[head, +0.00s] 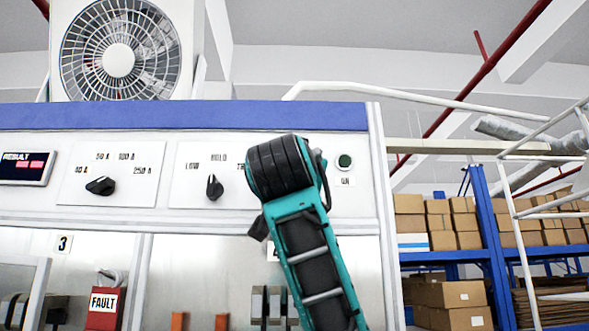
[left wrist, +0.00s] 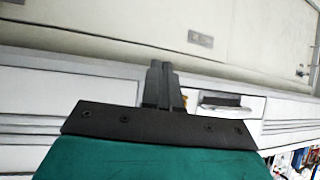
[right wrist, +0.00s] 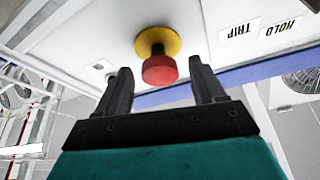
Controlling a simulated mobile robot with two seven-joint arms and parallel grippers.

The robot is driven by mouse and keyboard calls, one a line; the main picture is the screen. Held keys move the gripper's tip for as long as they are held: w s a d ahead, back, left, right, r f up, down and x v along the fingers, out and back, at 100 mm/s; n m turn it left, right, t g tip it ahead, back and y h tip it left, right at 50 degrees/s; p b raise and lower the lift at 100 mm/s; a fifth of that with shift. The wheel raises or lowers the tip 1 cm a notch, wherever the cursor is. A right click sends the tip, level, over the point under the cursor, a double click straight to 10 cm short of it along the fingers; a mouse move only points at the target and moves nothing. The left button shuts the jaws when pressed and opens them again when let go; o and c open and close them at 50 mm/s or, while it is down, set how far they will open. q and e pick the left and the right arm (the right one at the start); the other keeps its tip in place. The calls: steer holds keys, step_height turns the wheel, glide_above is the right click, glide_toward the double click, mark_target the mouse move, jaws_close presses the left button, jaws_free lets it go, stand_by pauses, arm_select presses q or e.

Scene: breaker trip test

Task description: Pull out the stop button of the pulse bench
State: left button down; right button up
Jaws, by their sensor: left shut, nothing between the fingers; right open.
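The red stop button (right wrist: 159,71) with its yellow collar (right wrist: 152,36) stands out from the pale bench panel in the right wrist view. My right gripper (right wrist: 163,88) is open and empty, with one finger on each side of the button. Gaps show between the fingers and the button. In the head view my right wrist covers the button and my right fingertips are hidden. My left gripper (left wrist: 163,83) is shut and empty in the left wrist view, away from the button. It is not in the head view.
The pulse bench (head: 215,145) carries two black knobs (head: 100,186) (head: 214,187), a result display (head: 25,168) and a green button (head: 344,161). A fan (head: 118,62) stands on top. A red FAULT tag (head: 104,306) hangs below. Shelves with boxes (head: 450,240) stand to the right.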

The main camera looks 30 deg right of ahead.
steer(key=shift+s, duration=0.1)
steer(key=b+v, duration=0.3)
steer(key=v, duration=0.9)
steer(key=shift+s+a+b, duration=0.2)
steer(key=shift+s+b, duration=0.1)
steer(key=shift+b, duration=0.1)
steer(key=shift+f, duration=0.15)
